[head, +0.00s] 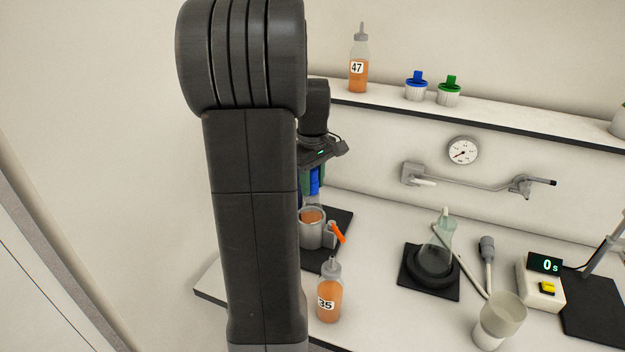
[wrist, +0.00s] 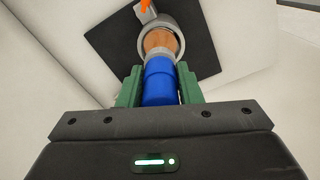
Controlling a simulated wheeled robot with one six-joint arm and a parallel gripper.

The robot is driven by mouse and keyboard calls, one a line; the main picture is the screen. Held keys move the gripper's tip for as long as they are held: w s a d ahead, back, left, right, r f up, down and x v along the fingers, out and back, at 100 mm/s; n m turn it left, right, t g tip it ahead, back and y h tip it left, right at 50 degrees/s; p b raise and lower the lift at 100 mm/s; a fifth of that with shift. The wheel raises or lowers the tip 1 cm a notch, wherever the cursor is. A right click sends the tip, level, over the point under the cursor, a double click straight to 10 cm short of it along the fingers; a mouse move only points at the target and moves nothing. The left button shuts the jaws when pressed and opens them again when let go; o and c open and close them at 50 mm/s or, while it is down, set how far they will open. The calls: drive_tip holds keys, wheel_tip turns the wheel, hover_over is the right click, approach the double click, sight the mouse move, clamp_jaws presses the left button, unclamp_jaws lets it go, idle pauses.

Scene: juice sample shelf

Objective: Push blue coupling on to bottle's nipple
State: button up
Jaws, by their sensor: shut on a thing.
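My gripper (wrist: 159,88) is shut on the blue coupling (wrist: 160,80), with a green finger on each side of it. In the head view the blue coupling (head: 314,181) shows below my wrist, partly hidden by my arm. Under it a bottle with orange juice (head: 312,216) stands in a grey holder (head: 313,234) on a black mat. The coupling is in line above the bottle's neck. The nipple is hidden, so I cannot tell how far the coupling sits over it.
An orange lever (head: 337,233) sticks out beside the holder. Bottle 35 (head: 328,292) stands in front of it. A flask (head: 437,247) on a black stand, a hose, a cup (head: 498,321) and a timer (head: 541,282) are to the right. Bottle 47 (head: 358,66) is on the shelf.

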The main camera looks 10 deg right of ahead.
drive_tip(key=shift+f, duration=0.1)
drive_tip(key=o, duration=1.1)
wheel_tip(320, 180, up, 14)
drive_tip(key=shift+f+b, duration=0.1)
drive_tip(key=shift+b, duration=0.3)
wheel_tip(320, 180, down, 14)
drive_tip(key=shift+r+p, duration=0.15)
drive_tip(key=shift+p, duration=0.25)
drive_tip(key=shift+r, duration=0.15)
